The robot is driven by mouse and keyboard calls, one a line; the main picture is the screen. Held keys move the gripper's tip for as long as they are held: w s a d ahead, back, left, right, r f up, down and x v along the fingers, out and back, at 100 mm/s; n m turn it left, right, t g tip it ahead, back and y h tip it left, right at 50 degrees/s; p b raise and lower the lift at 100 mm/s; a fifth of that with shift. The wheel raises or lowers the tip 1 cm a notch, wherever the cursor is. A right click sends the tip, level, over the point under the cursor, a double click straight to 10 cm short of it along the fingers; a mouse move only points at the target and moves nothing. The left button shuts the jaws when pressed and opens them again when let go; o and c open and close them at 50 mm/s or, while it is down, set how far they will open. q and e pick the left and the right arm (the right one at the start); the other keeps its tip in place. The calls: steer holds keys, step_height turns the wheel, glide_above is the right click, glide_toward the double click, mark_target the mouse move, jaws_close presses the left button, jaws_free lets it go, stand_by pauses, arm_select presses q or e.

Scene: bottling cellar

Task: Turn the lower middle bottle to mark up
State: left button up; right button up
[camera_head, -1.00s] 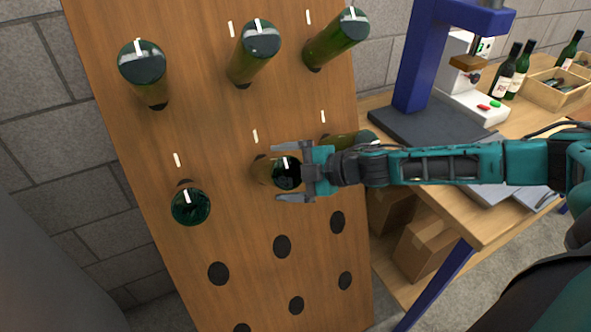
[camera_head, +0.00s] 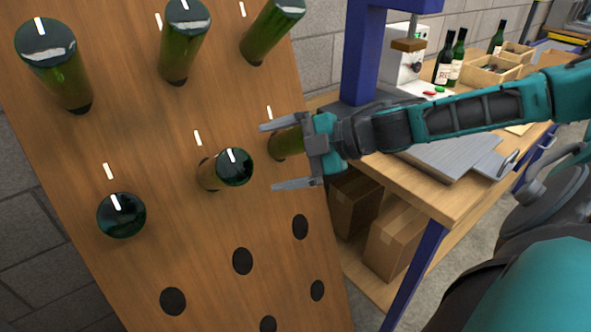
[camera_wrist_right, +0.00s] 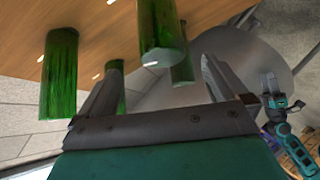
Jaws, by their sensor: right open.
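The lower middle bottle (camera_head: 236,169) sticks out of the wooden board, its dark base facing me. The white mark on its base is near the top, leaning slightly left, much like the white tick (camera_head: 198,138) on the board above. My right gripper (camera_head: 270,157) is open and empty, to the right of this bottle and apart from it. It partly hides the lower right bottle (camera_head: 284,143). In the right wrist view several green bottles show beyond the spread fingers (camera_wrist_right: 155,85); I cannot tell which is which. A small teal arm with a dark end (camera_wrist_right: 272,88) shows there, too small to read.
The lower left bottle (camera_head: 121,222) and three upper bottles, one being the upper middle bottle (camera_head: 184,50), surround it. Empty holes (camera_head: 242,261) lie below. A workbench (camera_head: 440,190) with a blue-framed machine stands at right.

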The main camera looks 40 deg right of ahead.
arm_select(q)
steer(key=shift+w+d+f+h+b, duration=0.3)
steer(key=shift+w+d+b, duration=0.3)
steer(key=shift+b, duration=0.5)
arm_select(e)
steer(key=v, duration=0.2)
steer(key=shift+s+d+r, duration=0.1)
steer(key=shift+s+d, duration=0.1)
steer(key=shift+s, duration=0.1)
arm_select(q)
steer(key=shift+s+f, duration=0.2)
steer(key=shift+s, duration=0.1)
